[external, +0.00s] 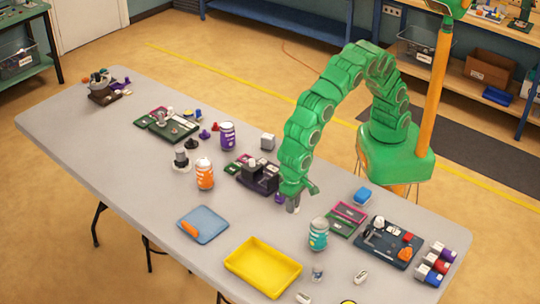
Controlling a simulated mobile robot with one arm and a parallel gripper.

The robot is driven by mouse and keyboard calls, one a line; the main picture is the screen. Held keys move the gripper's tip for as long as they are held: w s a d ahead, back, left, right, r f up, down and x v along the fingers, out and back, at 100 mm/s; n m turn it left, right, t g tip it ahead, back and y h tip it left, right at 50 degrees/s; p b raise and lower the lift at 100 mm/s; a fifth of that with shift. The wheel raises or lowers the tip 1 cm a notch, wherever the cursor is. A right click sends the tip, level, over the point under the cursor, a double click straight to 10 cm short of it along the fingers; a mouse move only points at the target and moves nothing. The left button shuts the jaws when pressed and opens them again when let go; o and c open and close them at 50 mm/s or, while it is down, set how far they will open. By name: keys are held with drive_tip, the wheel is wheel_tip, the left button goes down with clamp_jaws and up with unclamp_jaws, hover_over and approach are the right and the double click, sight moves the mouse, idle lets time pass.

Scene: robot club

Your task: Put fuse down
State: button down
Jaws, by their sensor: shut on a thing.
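My gripper (293,205) points down over the middle of the grey table, just right of a dark block holder. It is shut on a small pale piece, which I take to be the fuse; at this size its shape is hard to make out and the fingers mostly hide it. I cannot tell whether the piece touches the table. A small purple piece (279,198) lies just left of the gripper.
The dark holder (258,181) is close left. A teal-labelled can (318,234) and a yellow tray (262,266) are in front. A blue tray (203,225) with an orange item lies left, an orange can (204,174) behind it. Bare table separates the trays.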

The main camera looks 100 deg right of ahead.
drive_tip(key=w+a, duration=0.1)
drive_tip(key=a, duration=0.3)
hover_over(263, 269)
drive_tip(key=shift+s+d+f, duration=0.1)
drive_tip(key=shift+f, duration=2.3)
drive_tip(key=shift+s+f, duration=0.1)
drive_tip(key=shift+f, duration=2.25)
drive_tip(key=shift+f, duration=0.1)
drive_tip(key=shift+w+f, duration=0.2)
drive_tip(key=shift+f, duration=1.5)
drive_tip(key=shift+f, duration=0.15)
drive_tip(key=c, duration=1)
unclamp_jaws()
